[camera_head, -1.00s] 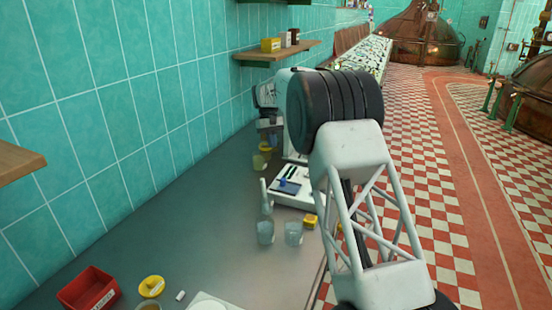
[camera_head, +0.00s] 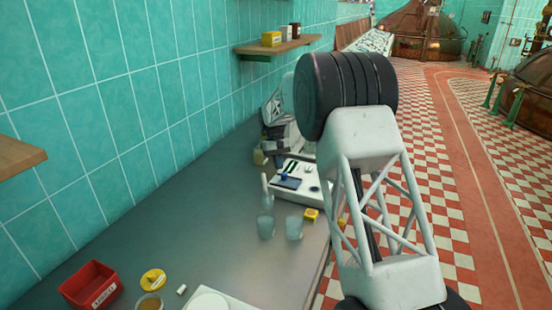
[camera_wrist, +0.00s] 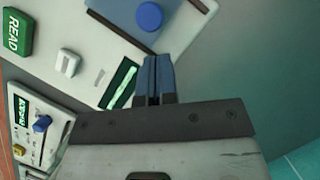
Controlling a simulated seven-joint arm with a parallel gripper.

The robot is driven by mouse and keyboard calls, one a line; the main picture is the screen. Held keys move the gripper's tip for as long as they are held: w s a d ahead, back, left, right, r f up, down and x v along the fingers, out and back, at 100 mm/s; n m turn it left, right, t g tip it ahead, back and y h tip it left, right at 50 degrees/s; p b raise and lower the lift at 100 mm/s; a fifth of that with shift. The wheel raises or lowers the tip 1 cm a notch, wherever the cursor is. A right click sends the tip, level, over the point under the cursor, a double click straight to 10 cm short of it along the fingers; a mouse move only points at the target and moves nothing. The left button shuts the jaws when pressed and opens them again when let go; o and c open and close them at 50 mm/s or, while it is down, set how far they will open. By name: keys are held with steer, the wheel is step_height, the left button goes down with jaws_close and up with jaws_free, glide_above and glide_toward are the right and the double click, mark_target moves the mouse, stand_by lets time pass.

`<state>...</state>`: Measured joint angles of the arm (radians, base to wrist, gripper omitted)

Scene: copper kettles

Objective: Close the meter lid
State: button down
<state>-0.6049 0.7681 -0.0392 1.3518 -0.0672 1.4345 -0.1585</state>
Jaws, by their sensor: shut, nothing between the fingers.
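The white meter (camera_head: 303,193) stands on the bench beside my arm. A dark slate-blue panel with a blue knob, seemingly its lid (camera_head: 287,183), lies on its top face; I cannot tell how far it is shut. In the wrist view, a white casing (camera_wrist: 105,45) shows a green READ button (camera_wrist: 18,31), a white switch, a green display and a slate panel with a round blue knob (camera_wrist: 149,16). My gripper (camera_wrist: 155,60) is shut and empty, its dark blue fingers over the casing by the display; I cannot tell whether they touch. In the head view, my arm partly hides the meter.
Two beakers (camera_head: 294,228) and a slim bottle stand in front of the meter, with a small yellow block (camera_head: 311,215) near the bench edge. A red bin (camera_head: 90,285) is at front left. A second panel (camera_wrist: 38,125) shows at lower left in the wrist view. The tiled wall bounds the left.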

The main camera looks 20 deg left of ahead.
steer(key=shift+s+d, duration=0.65)
steer(key=shift+d+f, duration=0.1)
steer(key=shift+d, duration=4.7)
steer(key=shift+a, duration=0.1)
steer(key=shift+w+a, duration=0.65)
steer(key=shift+w, duration=0.05)
steer(key=shift+w+a, duration=0.7)
steer(key=shift+w, duration=0.05)
steer(key=v, duration=1)
